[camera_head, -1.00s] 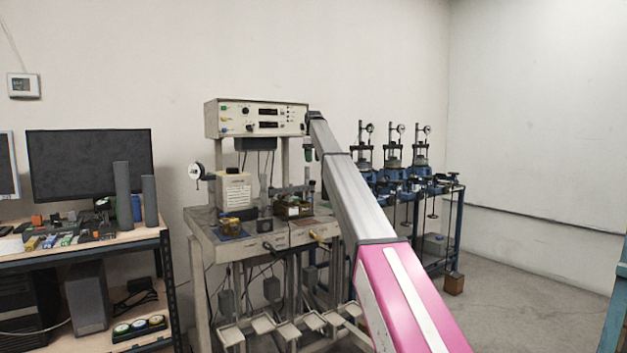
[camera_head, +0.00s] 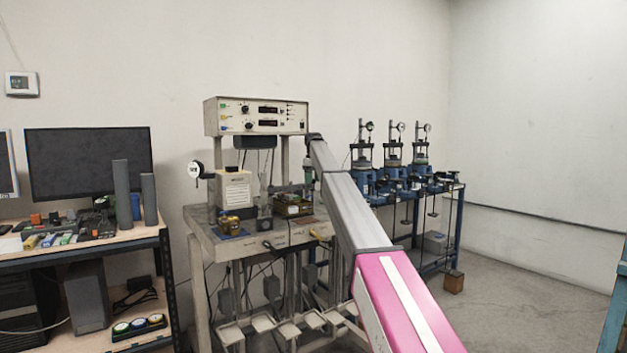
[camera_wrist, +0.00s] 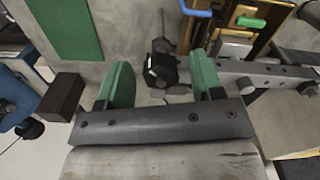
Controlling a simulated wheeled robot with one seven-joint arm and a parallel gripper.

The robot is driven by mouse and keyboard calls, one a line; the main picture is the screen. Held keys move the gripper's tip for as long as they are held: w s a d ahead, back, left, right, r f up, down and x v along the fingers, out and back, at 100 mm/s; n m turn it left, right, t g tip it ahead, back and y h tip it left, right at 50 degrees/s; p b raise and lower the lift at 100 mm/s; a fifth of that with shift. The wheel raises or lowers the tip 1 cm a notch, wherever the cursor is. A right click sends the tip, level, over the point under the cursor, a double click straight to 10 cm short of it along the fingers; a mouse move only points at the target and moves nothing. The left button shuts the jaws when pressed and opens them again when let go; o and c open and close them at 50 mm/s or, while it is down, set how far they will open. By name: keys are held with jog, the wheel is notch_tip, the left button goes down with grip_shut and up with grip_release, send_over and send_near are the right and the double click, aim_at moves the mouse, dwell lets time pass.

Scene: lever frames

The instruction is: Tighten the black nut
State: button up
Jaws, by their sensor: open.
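The black nut (camera_wrist: 162,71) shows in the wrist view, on the end of a grey metal bar (camera_wrist: 235,74) with holes. A grey rod (camera_wrist: 161,36) rises just beyond the nut. My gripper (camera_wrist: 161,64) is open, with one green finger left of the nut and the other right of it, across the bar's near end. The nut appears between the fingers with a gap on its left; the depth between them is hard to tell. In the head view the nut is too small or hidden behind my arm.
The grey test bench (camera_head: 215,244) carries a control box (camera_head: 256,116), a cream box (camera_head: 234,190) and a dial gauge (camera_head: 195,170). A dark brown block (camera_wrist: 61,98) and blue and green handles (camera_wrist: 250,22) lie near the gripper in the wrist view.

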jog(key=c, duration=0.9)
jog(key=shift+c, duration=0.2)
jog(key=shift+m, duration=0.4)
jog(key=m, duration=0.4)
jog(key=shift+s+a, duration=0.1)
jog(key=m, duration=0.4)
jog(key=shift+a, duration=0.1)
jog(key=m, duration=0.5)
jog(key=shift+a, duration=0.15)
jog(key=shift+a+m, duration=0.1)
jog(key=shift+m, duration=1.9)
